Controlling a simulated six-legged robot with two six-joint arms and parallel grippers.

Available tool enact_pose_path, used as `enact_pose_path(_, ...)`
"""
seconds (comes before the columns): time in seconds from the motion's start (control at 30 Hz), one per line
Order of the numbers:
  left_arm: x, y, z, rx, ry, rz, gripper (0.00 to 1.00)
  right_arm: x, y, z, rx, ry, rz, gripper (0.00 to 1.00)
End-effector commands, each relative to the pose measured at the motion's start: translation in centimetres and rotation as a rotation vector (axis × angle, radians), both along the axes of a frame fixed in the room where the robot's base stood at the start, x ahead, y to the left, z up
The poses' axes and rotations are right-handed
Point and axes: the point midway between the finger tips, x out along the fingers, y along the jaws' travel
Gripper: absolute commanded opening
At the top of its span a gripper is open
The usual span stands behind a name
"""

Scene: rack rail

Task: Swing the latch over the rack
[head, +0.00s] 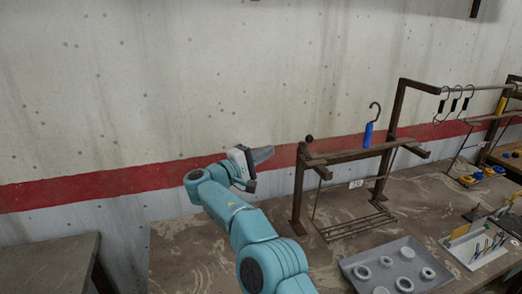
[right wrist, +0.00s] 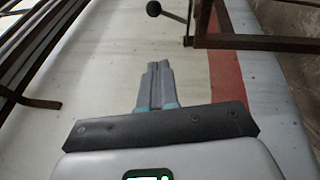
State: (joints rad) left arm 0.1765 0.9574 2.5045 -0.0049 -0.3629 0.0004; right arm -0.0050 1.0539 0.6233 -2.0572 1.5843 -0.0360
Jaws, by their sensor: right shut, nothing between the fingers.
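The rack (head: 350,154) is a brown metal frame on the bench, with a top bar and uprights. A black ball knob (head: 309,138), which looks like the latch's handle, stands at the bar's left end. In the right wrist view the knob (right wrist: 153,9) sits on a thin rod beside the rack's dark frame (right wrist: 255,42). A hook with a blue handle (head: 367,135) stands upright at the bar. My right gripper (head: 264,153) is left of the rack, apart from the knob. Its fingers (right wrist: 158,66) are shut and empty. My left gripper is not in view.
A grey tray (head: 375,259) with several light rings lies on the bench in front of the rack. A rail (head: 465,88) with several hanging hooks is at the right. The wall is behind; the bench left of the rack is bare.

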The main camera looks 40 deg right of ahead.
Motion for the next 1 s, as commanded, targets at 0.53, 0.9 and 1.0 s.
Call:
enact_pose_path(0.53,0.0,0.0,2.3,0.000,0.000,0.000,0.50,-1.2,-7.2,1.3,-0.001,0.005,0.000,0.00)
enact_pose_path(0.9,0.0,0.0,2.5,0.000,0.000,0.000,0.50,-2.0,-8.3,1.5,-0.001,0.004,0.002,0.00)
enact_pose_path(1.0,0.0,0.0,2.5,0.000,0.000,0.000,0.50,-2.0,-8.3,1.5,-0.001,0.003,0.002,0.00)
